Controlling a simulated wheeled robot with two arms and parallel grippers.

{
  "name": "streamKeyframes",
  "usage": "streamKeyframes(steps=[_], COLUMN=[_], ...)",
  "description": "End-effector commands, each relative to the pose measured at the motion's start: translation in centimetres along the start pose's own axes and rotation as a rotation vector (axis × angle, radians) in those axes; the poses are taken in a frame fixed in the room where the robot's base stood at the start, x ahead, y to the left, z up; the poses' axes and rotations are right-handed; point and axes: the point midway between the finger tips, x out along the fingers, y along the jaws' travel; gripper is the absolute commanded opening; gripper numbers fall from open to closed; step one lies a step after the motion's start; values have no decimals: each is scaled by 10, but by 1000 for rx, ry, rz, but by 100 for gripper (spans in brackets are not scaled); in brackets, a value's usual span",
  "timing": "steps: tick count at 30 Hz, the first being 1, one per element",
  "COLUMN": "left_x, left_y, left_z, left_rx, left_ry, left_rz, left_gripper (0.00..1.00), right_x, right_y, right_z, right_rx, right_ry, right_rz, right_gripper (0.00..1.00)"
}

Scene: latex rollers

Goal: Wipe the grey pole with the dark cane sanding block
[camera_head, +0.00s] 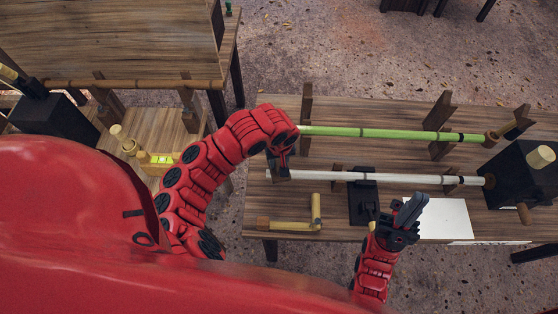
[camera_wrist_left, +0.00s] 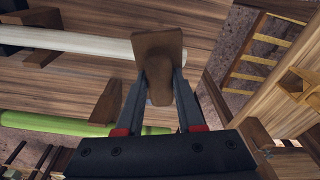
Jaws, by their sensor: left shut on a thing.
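The grey pole (camera_head: 370,178), pale and nearly white, lies across the bench on wooden supports; it also shows in the left wrist view (camera_wrist_left: 70,43). My left gripper (camera_head: 282,150) is at the pole's left end. In the left wrist view its fingers (camera_wrist_left: 160,88) are shut on the dark cane sanding block (camera_wrist_left: 158,48), a brown block. The block overlaps the pole's end in that view; whether they touch is unclear. My right gripper (camera_head: 402,222) is below the pole, over the bench's front; I cannot tell whether its jaws are open.
A green pole (camera_head: 390,133) runs behind the grey pole, near my left gripper. A dark box (camera_head: 520,172) stands at the right end. A black stand (camera_head: 362,200), a white sheet (camera_head: 447,220) and an L-shaped bamboo piece (camera_head: 290,225) lie in front.

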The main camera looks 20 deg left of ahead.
Motion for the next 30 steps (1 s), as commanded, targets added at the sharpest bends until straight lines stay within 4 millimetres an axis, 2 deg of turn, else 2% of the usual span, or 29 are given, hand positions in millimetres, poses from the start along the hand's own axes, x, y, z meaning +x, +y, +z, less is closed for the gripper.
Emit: streamKeyframes(steps=[30], left_x=[17], left_y=[0], left_z=[2], left_rx=[-1], left_ry=[0], left_rz=[0], left_gripper=[0], right_x=[-11], right_y=[-1], right_z=[2], right_rx=[0], right_ry=[0], right_rz=[0], right_gripper=[0])
